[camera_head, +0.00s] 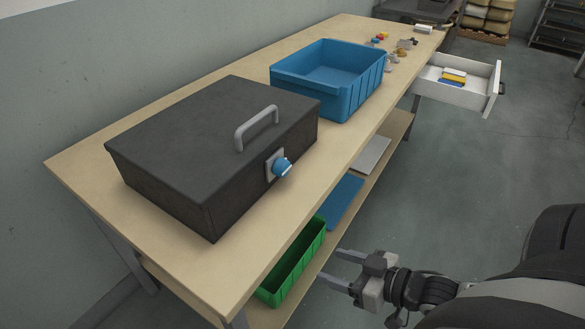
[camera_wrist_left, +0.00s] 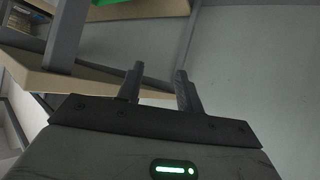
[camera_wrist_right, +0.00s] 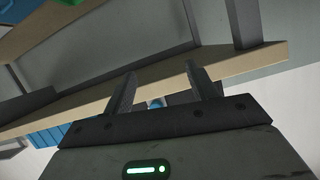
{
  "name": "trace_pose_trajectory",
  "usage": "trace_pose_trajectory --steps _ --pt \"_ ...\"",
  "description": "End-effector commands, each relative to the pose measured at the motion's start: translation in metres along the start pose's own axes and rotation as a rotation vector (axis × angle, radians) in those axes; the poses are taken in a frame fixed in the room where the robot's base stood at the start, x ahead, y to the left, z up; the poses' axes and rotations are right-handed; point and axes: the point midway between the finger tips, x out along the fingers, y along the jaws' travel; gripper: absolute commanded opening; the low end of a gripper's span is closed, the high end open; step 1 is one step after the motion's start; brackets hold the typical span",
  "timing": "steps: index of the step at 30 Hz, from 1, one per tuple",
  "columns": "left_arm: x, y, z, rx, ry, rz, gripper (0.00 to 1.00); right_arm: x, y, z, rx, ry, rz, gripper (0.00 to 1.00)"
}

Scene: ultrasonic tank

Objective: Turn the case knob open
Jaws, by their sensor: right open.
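A dark grey case (camera_head: 165,135) with its lid down and a grey handle (camera_head: 256,128) lies on the wooden workbench. A blue knob (camera_head: 281,168) on a light plate sits on the case's front face; a pale mark shows on it. My right gripper (camera_head: 335,266) is open and empty, below and to the right of the knob, in front of the bench and well apart from the case. Its spread fingers also show in the right wrist view (camera_wrist_right: 160,75). My left gripper (camera_wrist_left: 159,72) shows only in the left wrist view, with its fingers apart and nothing between them.
A blue bin (camera_head: 335,82) stands behind the case on the bench (camera_head: 240,268). A green bin (camera_head: 290,265) sits on the lower shelf near my right gripper. A white drawer (camera_head: 462,95) stands out at the far right. Open floor lies right of the bench.

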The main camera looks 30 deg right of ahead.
Motion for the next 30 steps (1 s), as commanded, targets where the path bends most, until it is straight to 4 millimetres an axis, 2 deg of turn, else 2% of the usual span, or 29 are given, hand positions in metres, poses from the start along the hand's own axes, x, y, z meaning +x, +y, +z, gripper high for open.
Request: trace_pose_trajectory --steps 1,3,6,9,13,17,24,30 --pt "-0.001 0.000 0.000 0.002 -0.004 -0.001 0.36 -0.011 0.024 -0.017 -0.017 0.045 -0.030 0.58" --pt "-0.001 0.000 0.001 0.004 -0.009 -0.002 0.36 -0.020 0.049 -0.043 -0.015 0.123 -0.070 0.58" --pt "-0.002 0.000 0.001 0.007 -0.011 -0.003 0.36 -0.028 0.072 -0.079 -0.015 0.217 -0.125 0.58" --pt "-0.002 -0.001 -0.001 0.010 -0.009 -0.004 0.36 -0.033 0.085 -0.105 -0.012 0.282 -0.168 0.58" --pt "0.000 -0.001 0.000 0.012 -0.007 -0.004 0.36 -0.032 0.090 -0.120 -0.010 0.323 -0.195 0.58" --pt "0.005 -0.001 0.006 0.006 -0.004 0.000 0.36 -0.019 0.088 -0.124 -0.009 0.332 -0.198 0.58" --pt "0.016 0.001 0.012 -0.026 0.033 0.019 0.36 0.026 0.079 -0.138 -0.013 0.335 -0.198 0.58" --pt "0.019 0.003 0.017 -0.051 0.055 0.029 0.36 0.057 0.072 -0.149 -0.012 0.334 -0.198 0.58"
